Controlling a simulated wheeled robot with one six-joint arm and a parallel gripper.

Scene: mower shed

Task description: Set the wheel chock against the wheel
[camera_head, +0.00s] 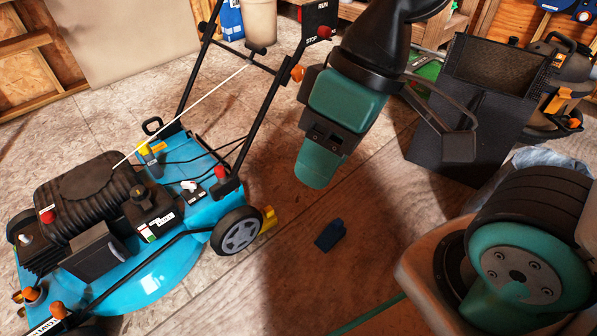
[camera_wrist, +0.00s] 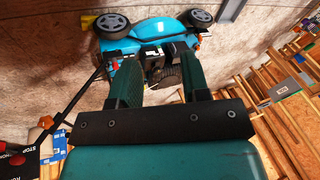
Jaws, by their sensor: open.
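A yellow wedge-like piece, which looks like the wheel chock (camera_head: 268,218), is on the floor at the right side of the mower's near wheel (camera_head: 238,232). It appears to touch the tyre, but a small gap cannot be ruled out. In the wrist view a small yellow patch (camera_wrist: 87,20) shows beside a wheel (camera_wrist: 112,24). The blue mower (camera_head: 165,265) stands at the left. My gripper (camera_wrist: 160,70) is open, with nothing between its two green fingers. In the head view it hangs above the floor (camera_head: 318,170), right of the mower, apart from the chock.
A small dark-blue block (camera_head: 330,235) lies on the bare floor right of the chock. The mower's handle (camera_head: 265,115) rises near my arm. The floor around the blue block is clear.

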